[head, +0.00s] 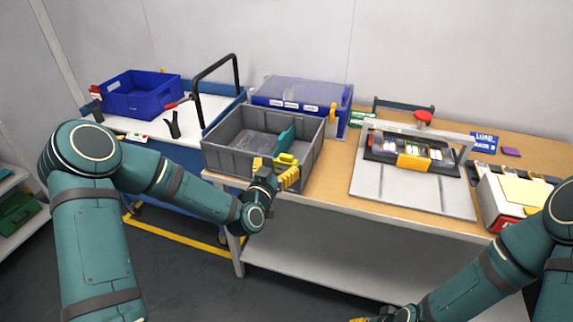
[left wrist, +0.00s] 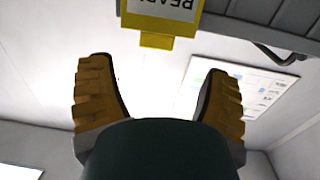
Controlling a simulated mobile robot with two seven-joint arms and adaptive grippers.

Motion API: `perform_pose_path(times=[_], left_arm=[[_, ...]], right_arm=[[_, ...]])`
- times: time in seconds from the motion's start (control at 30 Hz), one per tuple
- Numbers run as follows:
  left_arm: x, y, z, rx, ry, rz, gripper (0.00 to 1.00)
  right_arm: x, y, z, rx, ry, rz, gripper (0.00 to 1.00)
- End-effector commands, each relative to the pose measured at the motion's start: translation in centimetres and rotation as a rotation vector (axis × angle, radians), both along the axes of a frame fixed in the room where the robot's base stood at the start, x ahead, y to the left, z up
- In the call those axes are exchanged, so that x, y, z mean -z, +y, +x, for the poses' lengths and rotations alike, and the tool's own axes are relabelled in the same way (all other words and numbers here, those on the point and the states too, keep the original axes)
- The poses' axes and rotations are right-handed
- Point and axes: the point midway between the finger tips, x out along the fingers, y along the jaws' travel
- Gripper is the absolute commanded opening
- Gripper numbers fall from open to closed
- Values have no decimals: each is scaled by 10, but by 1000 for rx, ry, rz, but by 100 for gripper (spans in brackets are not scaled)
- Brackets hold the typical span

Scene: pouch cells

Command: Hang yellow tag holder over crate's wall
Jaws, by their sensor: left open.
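The yellow tag holder (head: 287,158) is at the top of the front wall of the grey crate (head: 226,162), near its right corner. In the left wrist view the holder (left wrist: 157,40) shows at the top with a white lettered label, beside the crate's grey wall (left wrist: 262,30). My left gripper (head: 275,172) is open in front of that wall. In the wrist view its two yellow fingers (left wrist: 160,72) are spread, with empty space between them and the holder beyond their tips. My right gripper (head: 373,319) barely shows at the bottom edge.
The grey crate holds a clear bag and a teal divider (head: 286,141). A blue lidded box (head: 300,93) stands behind it. A grey fixture (head: 412,188) lies to the right on the bench. A blue crate (head: 140,95) stands on the cart at left.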

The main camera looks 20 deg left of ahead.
Motion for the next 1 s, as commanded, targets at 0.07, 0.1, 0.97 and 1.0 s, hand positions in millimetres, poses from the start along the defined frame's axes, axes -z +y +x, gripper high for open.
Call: perform_pose_path(times=[0.07,0.1,0.97,1.0], left_arm=[[0,-1,8,0,0,-1,78],[1,-1,10,0,1,-1,78],[5,-10,63,0,2,0,47],[5,-10,63,0,2,0,33]], right_arm=[[1,0,0,0,0,0,44],[1,0,0,0,-1,0,44],[8,0,2,0,-4,-1,44],[8,0,2,0,-4,-1,44]])
